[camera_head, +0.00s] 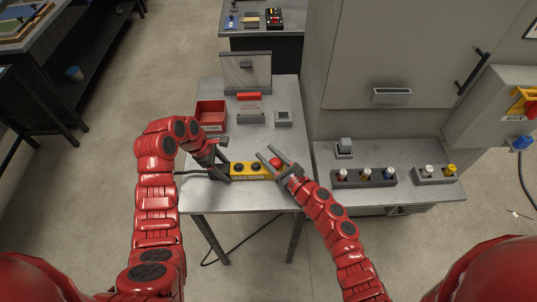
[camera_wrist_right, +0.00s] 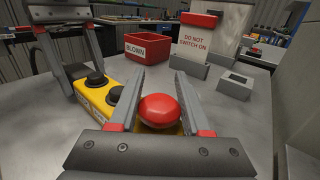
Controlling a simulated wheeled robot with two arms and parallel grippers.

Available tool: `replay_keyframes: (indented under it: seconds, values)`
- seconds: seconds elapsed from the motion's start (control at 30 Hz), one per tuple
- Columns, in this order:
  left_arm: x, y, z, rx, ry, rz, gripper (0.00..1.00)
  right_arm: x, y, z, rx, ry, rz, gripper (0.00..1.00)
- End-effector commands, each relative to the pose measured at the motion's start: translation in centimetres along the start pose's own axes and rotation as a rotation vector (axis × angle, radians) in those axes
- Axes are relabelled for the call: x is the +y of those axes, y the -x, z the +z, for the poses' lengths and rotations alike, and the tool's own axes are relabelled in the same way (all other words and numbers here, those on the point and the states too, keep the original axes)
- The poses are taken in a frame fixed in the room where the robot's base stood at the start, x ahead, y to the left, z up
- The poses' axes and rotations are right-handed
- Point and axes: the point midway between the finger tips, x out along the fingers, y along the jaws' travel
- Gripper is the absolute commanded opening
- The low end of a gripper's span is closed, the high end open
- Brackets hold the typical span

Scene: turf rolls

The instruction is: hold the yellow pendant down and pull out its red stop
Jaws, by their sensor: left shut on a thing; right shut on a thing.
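The yellow pendant (camera_head: 245,170) lies on the grey table, with black buttons on top and a cable running off its left end. It also shows in the right wrist view (camera_wrist_right: 92,103). Its red stop (camera_head: 275,162) is a round mushroom button at the right end, large in the right wrist view (camera_wrist_right: 160,110). My left gripper (camera_head: 222,168) is shut on the left end of the pendant. My right gripper (camera_head: 264,152) is shut on the red stop, one finger on each side of it. The stop's underside is mostly hidden.
A red bin marked BLOWN (camera_head: 211,117) stands behind my left gripper. A "do not switch on" sign (camera_head: 249,106) and a small grey block (camera_head: 283,118) stand behind the pendant. A side bench (camera_head: 390,202) at the right carries coloured knobs.

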Motion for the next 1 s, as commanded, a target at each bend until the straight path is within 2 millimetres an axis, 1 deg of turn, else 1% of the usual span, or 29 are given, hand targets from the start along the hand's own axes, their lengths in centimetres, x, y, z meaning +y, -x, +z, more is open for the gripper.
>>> replay_keyframes:
  seconds: [0.03, 0.47, 0.57, 0.7, 0.93, 0.97, 1.0]
  values:
    - [-0.2, -0.3, -0.2, 0.002, 0.004, -0.008, 0.0, 0.1, 0.0, -0.1, 0.0, 0.0, 0.001, 0.0]
    - [-0.2, -0.3, -0.2, 0.002, 0.004, -0.008, 0.0, 0.1, 0.0, 0.0, 0.0, 0.0, 0.001, 0.0]
    - [-0.2, -0.3, -0.2, 0.002, 0.004, -0.008, 0.0, 0.1, 0.0, 0.5, -0.001, 0.003, 0.003, 0.0]
    - [-0.2, -0.3, -0.2, 0.002, 0.004, -0.008, 0.0, 0.1, 0.0, 1.7, -0.002, 0.004, 0.005, 0.0]
    - [-0.2, -0.3, -0.2, 0.003, 0.005, -0.007, 0.0, 0.1, -0.1, 1.9, -0.004, -0.001, 0.003, 0.0]
    - [-0.2, -0.3, -0.2, 0.003, 0.005, -0.007, 0.0, 0.1, -0.1, 2.0, -0.004, -0.001, 0.002, 0.5]
    - [-0.2, -0.3, -0.2, 0.003, 0.005, -0.007, 0.0, 0.1, -0.1, 2.0, -0.004, -0.002, 0.003, 0.57]
